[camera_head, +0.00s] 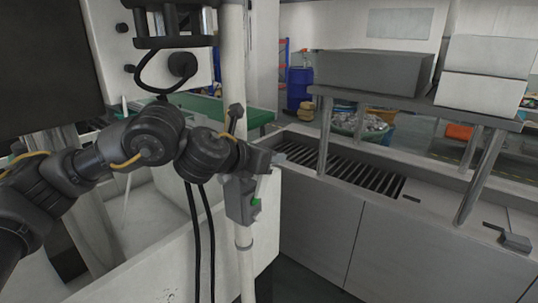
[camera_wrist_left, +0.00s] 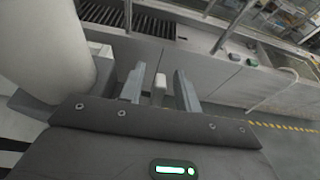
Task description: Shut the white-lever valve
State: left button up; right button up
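The white lever (camera_wrist_left: 159,87) shows in the left wrist view as a short pale bar. It lies between the two grey fingers of my left gripper (camera_wrist_left: 160,89), with a gap on each side, so the gripper is open around it. The thick white pipe (camera_wrist_left: 55,45) stands to the left of the fingers. In the head view my left gripper (camera_head: 272,160) is beside the upright white pipe (camera_head: 232,60). The arm and gripper hide much of the pipe there, and I cannot make out the lever clearly. My right gripper is not in view.
A long grey bench (camera_head: 345,225) with a slatted opening (camera_head: 340,165) runs along the right. A metal shelf on posts carries grey boxes (camera_head: 372,72). A pale tank wall (camera_head: 180,245) is close below my arm. Dark cables hang near the pipe.

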pick_arm(q)
jog(key=shift+s+a+r+b, duration=0.15)
jog(key=shift+s+a+b, duration=0.15)
jog(key=shift+s, duration=0.1)
jog(key=b+v, duration=0.3)
jog(key=v, duration=0.6)
jog(key=shift+s+a+r, duration=0.15)
jog(key=shift+s+r, duration=0.1)
jog(key=shift+s, duration=0.05)
